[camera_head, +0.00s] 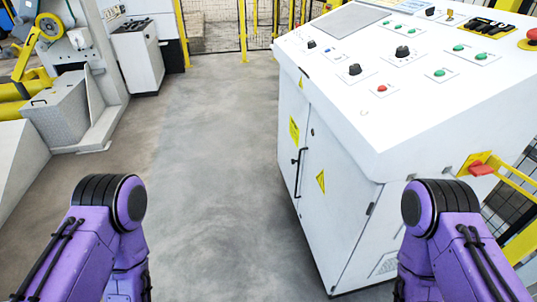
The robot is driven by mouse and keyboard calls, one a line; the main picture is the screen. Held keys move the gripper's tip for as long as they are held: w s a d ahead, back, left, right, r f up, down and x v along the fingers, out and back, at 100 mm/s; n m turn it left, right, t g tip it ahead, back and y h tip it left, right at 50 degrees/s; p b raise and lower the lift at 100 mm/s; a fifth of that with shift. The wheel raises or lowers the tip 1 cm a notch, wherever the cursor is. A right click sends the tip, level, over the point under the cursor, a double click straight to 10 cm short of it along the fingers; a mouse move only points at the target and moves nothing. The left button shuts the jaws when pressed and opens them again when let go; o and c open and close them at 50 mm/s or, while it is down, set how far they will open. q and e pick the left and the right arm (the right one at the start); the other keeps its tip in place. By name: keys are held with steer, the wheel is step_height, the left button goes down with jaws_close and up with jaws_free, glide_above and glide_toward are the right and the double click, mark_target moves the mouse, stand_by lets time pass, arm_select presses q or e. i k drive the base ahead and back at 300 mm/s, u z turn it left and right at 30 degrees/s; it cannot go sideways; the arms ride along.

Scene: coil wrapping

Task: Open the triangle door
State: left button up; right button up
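A white control cabinet (345,140) stands at the right. Its front has a door (335,215) with a yellow triangle sign (320,181). A black upright handle (298,171) sits near the seam between the two. The door looks shut, flush with the front. My two purple arms show only as bent joints at the bottom left and bottom right. Neither gripper is in view. The right arm hides part of the cabinet's lower right side.
The cabinet's sloped top (420,90) carries knobs and coloured buttons. A yellow bracket with a red piece (481,169) juts from its right side. Grey floor (215,160) is clear left of the cabinet. Machinery and a smaller white cabinet (138,55) stand at the left.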

mark_target(337, 200)
steer(key=z, duration=0.4)
steer(key=i, duration=1)
steer(key=z, duration=0.8)
